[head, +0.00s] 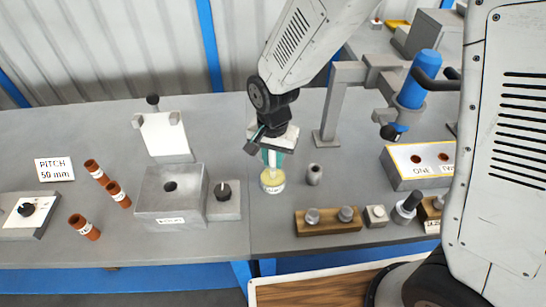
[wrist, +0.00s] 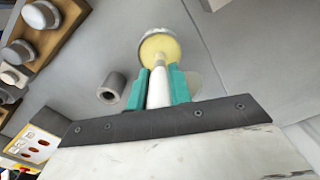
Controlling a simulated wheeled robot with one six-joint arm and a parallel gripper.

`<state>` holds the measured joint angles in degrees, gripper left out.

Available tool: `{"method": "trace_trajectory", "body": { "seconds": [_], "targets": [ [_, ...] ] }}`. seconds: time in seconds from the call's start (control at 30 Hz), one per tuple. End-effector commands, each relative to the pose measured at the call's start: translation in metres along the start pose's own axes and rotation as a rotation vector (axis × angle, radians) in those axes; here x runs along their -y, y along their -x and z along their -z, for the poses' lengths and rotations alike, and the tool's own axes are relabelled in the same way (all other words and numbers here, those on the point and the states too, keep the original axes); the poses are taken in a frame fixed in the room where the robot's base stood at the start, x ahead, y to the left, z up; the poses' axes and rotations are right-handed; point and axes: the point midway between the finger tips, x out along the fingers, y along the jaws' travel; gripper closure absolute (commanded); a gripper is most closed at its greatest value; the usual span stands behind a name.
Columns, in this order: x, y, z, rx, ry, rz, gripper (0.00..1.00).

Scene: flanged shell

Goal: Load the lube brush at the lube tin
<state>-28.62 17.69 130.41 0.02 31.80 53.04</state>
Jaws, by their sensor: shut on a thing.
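The lube tin (head: 272,187) is a small round pale tin with yellow lube, standing on the grey bench below my gripper (head: 272,158). It also shows in the wrist view (wrist: 158,47), just beyond the fingertips. My gripper, with teal fingers, points down and is shut on the white lube brush (wrist: 157,88). The brush's narrow end lies over the yellow lube in the wrist view. Whether it touches or dips into the lube I cannot tell. The bristles are not clearly visible.
A small grey hollow cylinder (head: 314,174) stands just right of the tin. A grey block with a hole (head: 170,197) and a knob box (head: 224,201) are to the left. A wooden holder (head: 328,223) with metal plugs is at front right. Bench left of the tin is narrow.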

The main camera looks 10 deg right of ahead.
Motion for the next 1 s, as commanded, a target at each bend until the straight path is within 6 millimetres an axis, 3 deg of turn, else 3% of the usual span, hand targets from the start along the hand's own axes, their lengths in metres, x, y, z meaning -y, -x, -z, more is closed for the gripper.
{"method": "trace_trajectory", "body": {
  "seconds": [0.27, 1.0],
  "targets": [
    [-0.001, 0.000, -0.001, 0.001, 0.000, -0.002, 1.00],
    [0.000, 0.059, 0.000, 0.000, 0.000, 0.000, 1.00]
  ]
}}
